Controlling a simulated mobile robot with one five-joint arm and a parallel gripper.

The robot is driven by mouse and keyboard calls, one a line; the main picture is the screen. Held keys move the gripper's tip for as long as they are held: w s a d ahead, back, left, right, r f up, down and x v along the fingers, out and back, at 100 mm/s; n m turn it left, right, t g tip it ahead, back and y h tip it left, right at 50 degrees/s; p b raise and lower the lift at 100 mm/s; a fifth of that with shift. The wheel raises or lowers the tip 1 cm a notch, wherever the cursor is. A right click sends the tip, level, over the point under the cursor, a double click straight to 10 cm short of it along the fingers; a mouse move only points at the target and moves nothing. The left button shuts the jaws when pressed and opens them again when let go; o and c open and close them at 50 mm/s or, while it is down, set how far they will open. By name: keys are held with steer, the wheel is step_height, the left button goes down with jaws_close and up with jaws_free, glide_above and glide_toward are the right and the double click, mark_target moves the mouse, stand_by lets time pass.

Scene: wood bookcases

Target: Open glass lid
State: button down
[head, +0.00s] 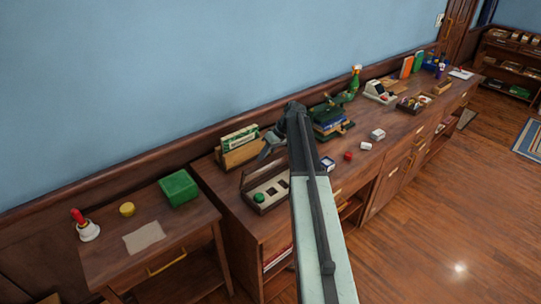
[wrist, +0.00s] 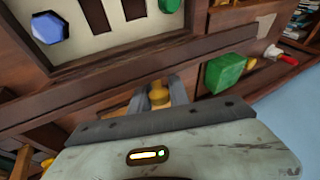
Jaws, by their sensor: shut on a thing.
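A shallow wooden box (head: 262,207) with a pale, slotted insert stands on the long cabinet. Its lid (head: 249,172) shows as a dark wooden frame raised at the box's back side. In the wrist view, the lid's wooden edge (wrist: 100,85) crosses the picture at a slant. My gripper (head: 266,150) is at this raised edge, with its fingers (wrist: 158,82) shut around a small yellow, brass-like knob (wrist: 158,97). A green piece (head: 259,197) and a blue faceted piece (wrist: 48,27) sit in the insert. My arm hides the box's right end.
A green-and-cream boxed item (head: 238,138) stands behind the box. A blue-white cube (head: 327,163) and red piece (head: 348,156) lie right of my arm.

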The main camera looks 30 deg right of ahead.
steer(key=shift+w+a+f+m+g+h, duration=0.1)
steer(key=shift+w+f+g, duration=0.25)
steer(key=shift+w, duration=0.35)
steer(key=shift+w+a+f+m+g+h, duration=0.15)
steer(key=shift+w+g, duration=0.3)
steer(key=shift+w, duration=0.25)
steer(key=shift+w+a+f+m+g+h, duration=0.1)
steer(key=shift+w+f+g, duration=0.1)
steer(key=shift+w+g, duration=0.35)
steer(key=shift+w+f, duration=0.1)
steer(key=shift+w, duration=0.25)
stand_by(1.4)
steer(key=c, duration=1.3)
jaws_free()
steer(key=shift+d+f, duration=0.1)
steer(key=shift+d, duration=0.05)
